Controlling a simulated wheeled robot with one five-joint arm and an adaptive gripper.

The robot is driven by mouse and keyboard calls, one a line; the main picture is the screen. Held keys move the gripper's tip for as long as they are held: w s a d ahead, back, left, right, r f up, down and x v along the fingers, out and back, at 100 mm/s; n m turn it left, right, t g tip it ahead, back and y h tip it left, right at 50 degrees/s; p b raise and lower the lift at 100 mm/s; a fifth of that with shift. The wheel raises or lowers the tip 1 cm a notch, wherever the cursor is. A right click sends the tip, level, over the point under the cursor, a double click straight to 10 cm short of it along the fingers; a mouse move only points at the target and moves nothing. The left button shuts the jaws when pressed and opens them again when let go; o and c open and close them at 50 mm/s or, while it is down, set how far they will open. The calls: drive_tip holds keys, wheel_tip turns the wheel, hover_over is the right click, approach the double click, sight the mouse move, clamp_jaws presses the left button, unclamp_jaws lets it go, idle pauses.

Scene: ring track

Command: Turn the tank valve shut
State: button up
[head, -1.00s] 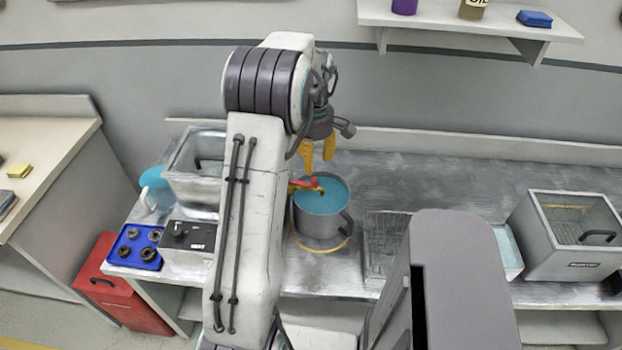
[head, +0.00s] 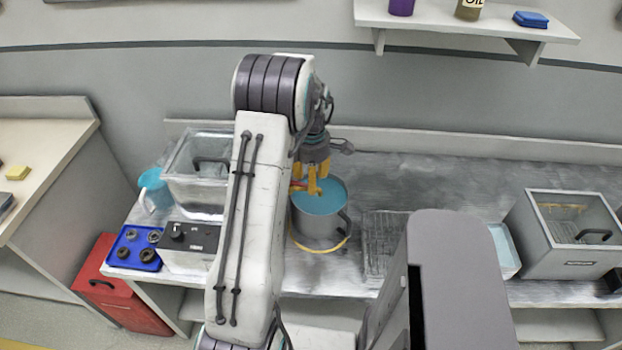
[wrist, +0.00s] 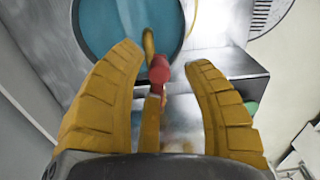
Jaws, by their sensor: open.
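The tank is a grey round vessel (head: 318,232) with a blue top, standing on the metal bench; its blue surface also fills the top of the wrist view (wrist: 112,28). The valve has a red part (wrist: 159,70) on a brass-coloured pipe. In the head view only a little of the red shows, mostly hidden behind my fingers and arm. My gripper (head: 312,188) is over the tank's left rim, pointing down. In the wrist view my yellow fingers (wrist: 165,62) are open, one on each side of the red part, with gaps on both sides.
Left of the tank are a black-topped box (head: 190,245), a blue tray with several dark rings (head: 136,262), a clear-sided bin (head: 195,200) and a blue mug (head: 155,190). A wire rack (head: 383,255) lies right of the tank. A grey glass-topped box (head: 570,262) stands far right.

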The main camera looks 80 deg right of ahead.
drive_tip(key=shift+f, duration=0.45)
clamp_jaws()
idle(0.3)
